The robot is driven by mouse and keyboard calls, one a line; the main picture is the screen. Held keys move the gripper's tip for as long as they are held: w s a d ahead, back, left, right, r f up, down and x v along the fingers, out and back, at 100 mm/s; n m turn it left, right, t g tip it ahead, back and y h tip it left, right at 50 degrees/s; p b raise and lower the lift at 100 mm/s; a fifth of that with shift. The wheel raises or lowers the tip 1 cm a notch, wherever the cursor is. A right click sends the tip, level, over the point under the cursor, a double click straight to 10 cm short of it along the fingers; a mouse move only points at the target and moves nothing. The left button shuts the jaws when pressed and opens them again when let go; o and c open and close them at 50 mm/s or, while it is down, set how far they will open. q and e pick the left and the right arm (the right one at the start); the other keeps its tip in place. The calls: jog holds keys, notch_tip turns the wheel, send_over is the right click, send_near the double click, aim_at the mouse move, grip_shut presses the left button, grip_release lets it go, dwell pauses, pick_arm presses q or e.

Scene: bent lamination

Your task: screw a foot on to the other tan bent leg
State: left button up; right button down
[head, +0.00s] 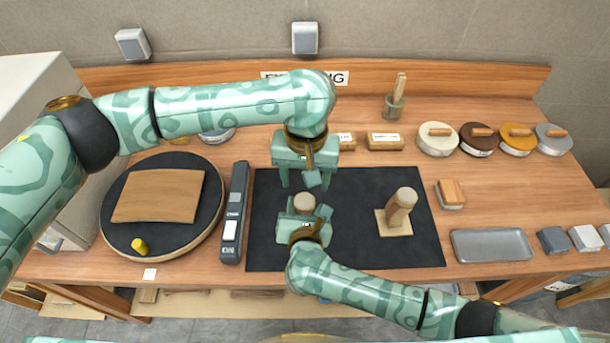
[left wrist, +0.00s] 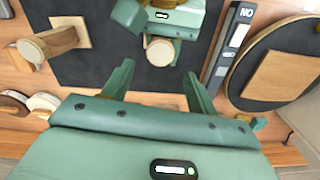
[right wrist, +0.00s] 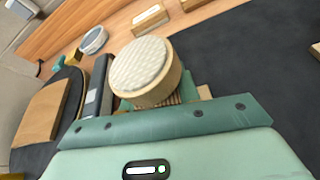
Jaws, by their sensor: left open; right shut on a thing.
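A round turntable (head: 112,232) at left carries a wooden sheet (head: 160,195) and a small yellow cylinder (head: 139,245). A grey bar tool (head: 234,215) lies beside the mat (head: 352,245). Round lidded tins (head: 437,145) stand at back right. A grey tray (head: 491,245) is at right.

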aim_at(305, 201)
pick_arm(q)
jog(key=shift+r+n, duration=0.5)
jog(key=shift+n, duration=0.3)
jog(key=shift+f, duration=0.15)
jog(key=shift+f, duration=3.9)
jog(key=c, duration=1)
jog(key=m, duration=0.3)
